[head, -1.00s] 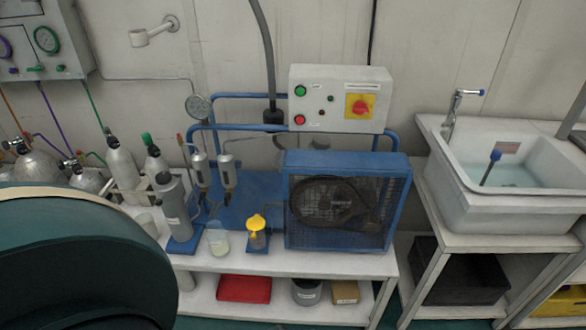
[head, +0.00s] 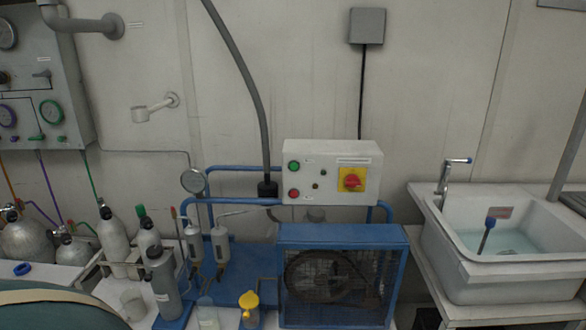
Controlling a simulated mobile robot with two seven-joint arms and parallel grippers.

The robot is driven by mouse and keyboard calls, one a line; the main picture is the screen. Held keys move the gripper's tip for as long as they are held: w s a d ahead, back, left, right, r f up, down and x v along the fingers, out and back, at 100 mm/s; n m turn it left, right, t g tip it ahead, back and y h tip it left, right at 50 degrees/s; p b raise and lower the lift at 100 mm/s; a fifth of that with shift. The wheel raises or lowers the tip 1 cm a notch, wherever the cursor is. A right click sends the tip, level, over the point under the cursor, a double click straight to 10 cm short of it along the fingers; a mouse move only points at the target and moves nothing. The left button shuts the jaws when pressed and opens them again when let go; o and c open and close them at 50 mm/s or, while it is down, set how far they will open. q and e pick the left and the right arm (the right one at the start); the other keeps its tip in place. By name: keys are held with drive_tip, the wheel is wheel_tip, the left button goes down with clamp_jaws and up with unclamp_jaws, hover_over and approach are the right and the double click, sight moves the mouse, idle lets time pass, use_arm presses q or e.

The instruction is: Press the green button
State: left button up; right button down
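The green button (head: 294,166) is a round button at the upper left of the white control box (head: 331,176), in the head view. A red button (head: 294,193) sits directly below it on the same face. A red rotary switch on a yellow plate (head: 352,180) is at the right of the box. Neither of my grippers shows in the head view. A dark teal rounded shape at the lower left corner seems to be part of my own body.
The box stands above a blue caged compressor (head: 338,277) with blue pipes around it. Grey and white cylinders (head: 113,238) crowd the bench at left. A yellow-topped jar (head: 249,308) is in front. A sink (head: 505,248) stands at right. The space before the box looks clear.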

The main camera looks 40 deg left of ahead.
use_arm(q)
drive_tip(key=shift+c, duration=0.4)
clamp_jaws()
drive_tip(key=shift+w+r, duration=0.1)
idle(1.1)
